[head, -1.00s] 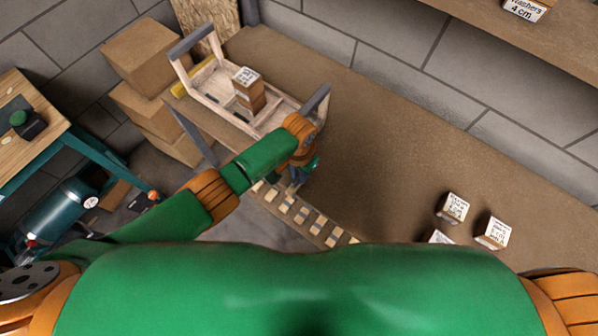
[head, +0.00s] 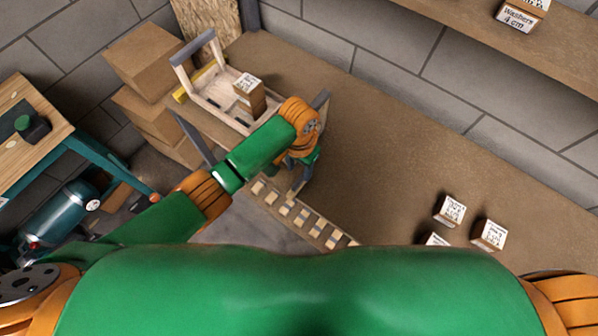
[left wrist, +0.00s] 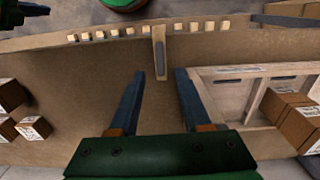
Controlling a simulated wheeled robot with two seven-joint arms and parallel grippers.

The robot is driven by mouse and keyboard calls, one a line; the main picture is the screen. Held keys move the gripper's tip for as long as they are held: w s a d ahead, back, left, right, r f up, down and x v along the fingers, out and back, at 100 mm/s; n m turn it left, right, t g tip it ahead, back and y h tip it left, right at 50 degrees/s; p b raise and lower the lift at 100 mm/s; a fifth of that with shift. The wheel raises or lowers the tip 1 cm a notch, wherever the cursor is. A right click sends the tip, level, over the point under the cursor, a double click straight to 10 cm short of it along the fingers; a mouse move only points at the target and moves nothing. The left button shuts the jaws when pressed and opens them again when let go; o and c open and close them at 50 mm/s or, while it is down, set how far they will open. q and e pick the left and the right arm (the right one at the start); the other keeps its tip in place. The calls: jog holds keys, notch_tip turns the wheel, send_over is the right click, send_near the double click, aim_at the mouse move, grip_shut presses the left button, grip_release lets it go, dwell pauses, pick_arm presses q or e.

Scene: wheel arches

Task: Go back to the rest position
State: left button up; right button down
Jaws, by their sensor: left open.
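My left gripper (head: 297,188) is over the front edge of the workbench (head: 370,150), just right of the wooden tray; the arm partly hides it. In the left wrist view its two fingers (left wrist: 159,75) are apart with nothing between them. A narrow upright wooden piece (left wrist: 160,50) shows beyond the fingertips, apart from them. A dark part at that view's top left corner looks like my right gripper (left wrist: 30,10), mostly cut off.
Several small labelled boxes (head: 450,210) stand on the bench at the right. A slatted strip (head: 305,217) runs along its front edge. A shelf (head: 490,38) with a washers box (head: 520,17) is above. Cartons (head: 150,60) are stacked at the left. The bench's middle is clear.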

pick_arm(q)
jog(key=shift+r, duration=0.3)
